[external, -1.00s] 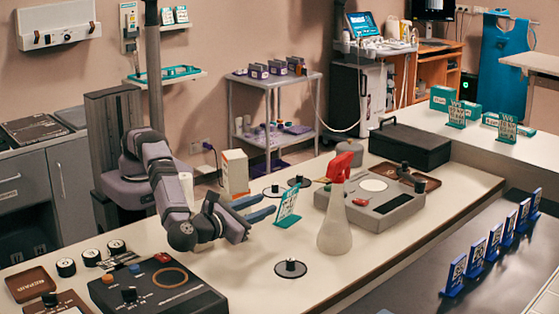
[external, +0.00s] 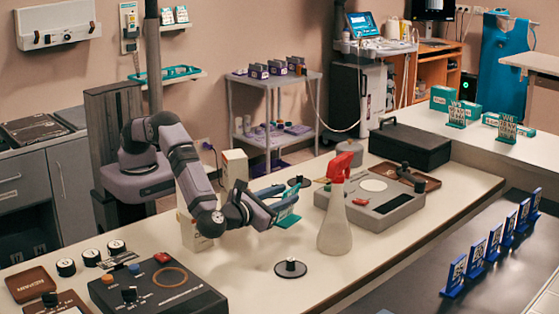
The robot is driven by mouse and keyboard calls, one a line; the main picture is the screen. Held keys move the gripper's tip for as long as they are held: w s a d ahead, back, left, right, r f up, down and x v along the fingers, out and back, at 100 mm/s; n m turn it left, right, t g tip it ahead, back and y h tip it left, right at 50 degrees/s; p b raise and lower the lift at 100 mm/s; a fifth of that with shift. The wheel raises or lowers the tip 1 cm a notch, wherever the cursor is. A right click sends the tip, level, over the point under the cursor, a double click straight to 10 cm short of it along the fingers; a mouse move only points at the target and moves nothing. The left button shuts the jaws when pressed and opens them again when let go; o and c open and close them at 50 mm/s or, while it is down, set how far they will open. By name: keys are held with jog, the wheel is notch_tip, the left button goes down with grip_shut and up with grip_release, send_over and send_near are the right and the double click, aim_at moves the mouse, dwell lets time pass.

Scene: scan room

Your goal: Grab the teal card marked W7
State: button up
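A teal card stand (external: 288,219) stands on the near white counter, left of the spray bottle. Its lower part shows below my fingers, and its upper part is largely hidden by them. Its marking cannot be read here. My gripper (external: 292,191) is at the card's upper part, with its two blue-grey fingers apart, seemingly one on each side of it. I see no clear sign that they press on it. Other teal cards stand on the back right counter (external: 457,115), (external: 507,127) and on the wall shelf (external: 174,14).
A white spray bottle with a red head (external: 335,215) stands just right of the card. A grey device (external: 385,208) lies behind it. A white box (external: 234,167) stands behind my arm. Blue cards (external: 473,258) line the dark front-right counter.

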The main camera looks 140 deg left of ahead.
jog(key=shift+a, duration=0.65)
jog(key=shift+c, duration=0.6)
grip_shut()
notch_tip(320, 180, up, 10)
jog(key=shift+f+b, duration=0.1)
jog(key=shift+b, duration=0.25)
